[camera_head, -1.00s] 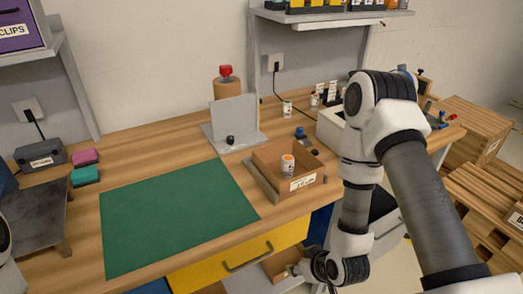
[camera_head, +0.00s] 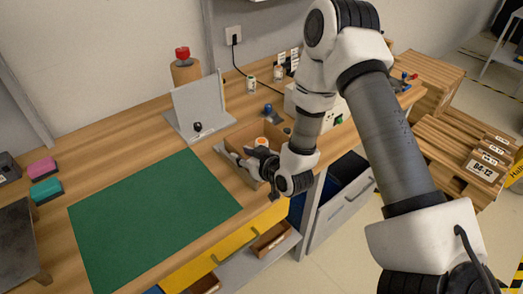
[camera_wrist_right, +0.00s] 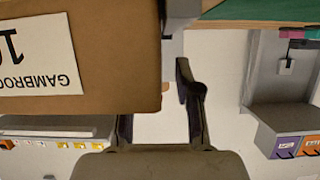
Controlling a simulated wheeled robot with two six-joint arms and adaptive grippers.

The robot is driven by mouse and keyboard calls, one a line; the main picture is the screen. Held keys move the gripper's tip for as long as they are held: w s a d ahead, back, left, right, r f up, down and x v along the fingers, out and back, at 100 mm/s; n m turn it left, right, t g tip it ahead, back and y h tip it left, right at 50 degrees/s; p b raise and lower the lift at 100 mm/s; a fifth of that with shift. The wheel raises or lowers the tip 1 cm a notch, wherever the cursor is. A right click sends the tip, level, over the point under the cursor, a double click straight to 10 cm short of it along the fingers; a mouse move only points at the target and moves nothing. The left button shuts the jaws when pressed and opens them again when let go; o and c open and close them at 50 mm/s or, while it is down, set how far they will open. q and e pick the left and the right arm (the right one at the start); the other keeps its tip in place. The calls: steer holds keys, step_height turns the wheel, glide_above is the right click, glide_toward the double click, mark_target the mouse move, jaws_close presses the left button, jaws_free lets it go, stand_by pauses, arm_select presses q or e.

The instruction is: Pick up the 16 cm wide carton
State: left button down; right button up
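The brown open carton (camera_head: 240,137) stands near the front edge of the wooden bench in the head view. A white can with an orange top (camera_head: 261,143) is inside it. My right gripper (camera_head: 262,166) is at the carton's front side, and my wrist covers part of that side. In the right wrist view the carton (camera_wrist_right: 120,98) fills the upper left, with a white label upside down. There the gripper's fingers (camera_wrist_right: 160,100) are apart; one is partly hidden by the carton, the other shows beside its edge. Contact cannot be told. My left gripper is out of view.
A grey bar (camera_head: 238,168) lies along the carton's left side. A green mat (camera_head: 150,215) covers the bench to the left. A grey upright stand (camera_head: 198,105) is behind. Below, an open drawer (camera_head: 285,243) holds a brown box (camera_head: 270,240).

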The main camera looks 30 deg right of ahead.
steer(key=shift+w+a+f, duration=0.1)
steer(key=shift+w+f, duration=0.25)
steer(key=shift+w, duration=0.25)
steer(key=shift+s+r, duration=0.15)
steer(key=shift+s, duration=0.15)
jaws_close()
steer(key=shift+w, duration=0.1)
